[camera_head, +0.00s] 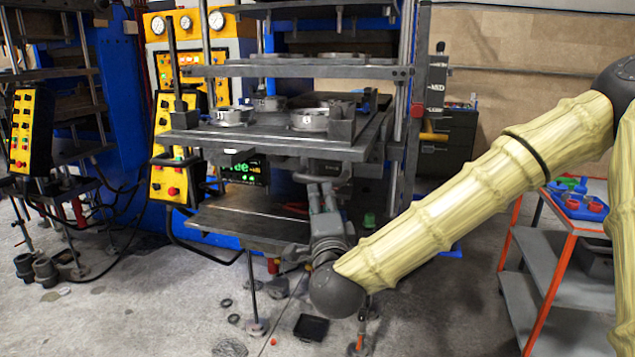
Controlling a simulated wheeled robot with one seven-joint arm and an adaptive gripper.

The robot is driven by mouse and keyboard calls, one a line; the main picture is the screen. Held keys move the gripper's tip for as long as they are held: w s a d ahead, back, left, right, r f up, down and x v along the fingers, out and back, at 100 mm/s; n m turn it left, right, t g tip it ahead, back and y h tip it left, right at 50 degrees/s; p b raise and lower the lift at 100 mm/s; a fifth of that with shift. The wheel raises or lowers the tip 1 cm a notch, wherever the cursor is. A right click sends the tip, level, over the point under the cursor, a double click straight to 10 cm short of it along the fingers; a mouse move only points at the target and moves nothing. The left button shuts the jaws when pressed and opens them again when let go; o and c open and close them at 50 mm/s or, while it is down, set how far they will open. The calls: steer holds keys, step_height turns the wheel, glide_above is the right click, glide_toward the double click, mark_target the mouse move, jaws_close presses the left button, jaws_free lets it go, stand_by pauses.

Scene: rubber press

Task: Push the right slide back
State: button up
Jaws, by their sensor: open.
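The pulled-out slide (262,146) of the press is a dark flat plate at the centre. Round metal moulds stand on it, one at the left (234,116) and one at the right (310,119). A curved dark handle (338,179) hangs under the slide's front edge at the right. My gripper (320,186) points upward just below that edge, with its fingertips at the handle. It is open and holds nothing. I cannot tell whether the fingers touch the handle.
A lower shelf (245,225) lies left of my gripper. Yellow control boxes (174,145) stand left of the slide, and another press (65,120) stands farther left. An orange-framed trolley (560,262) is at the right. A small black tray (311,327) lies on the floor.

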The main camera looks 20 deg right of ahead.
mark_target(317, 180)
steer(key=p+x, duration=0.2)
steer(key=x, duration=0.7)
steer(key=shift+w, duration=0.15)
jaws_close()
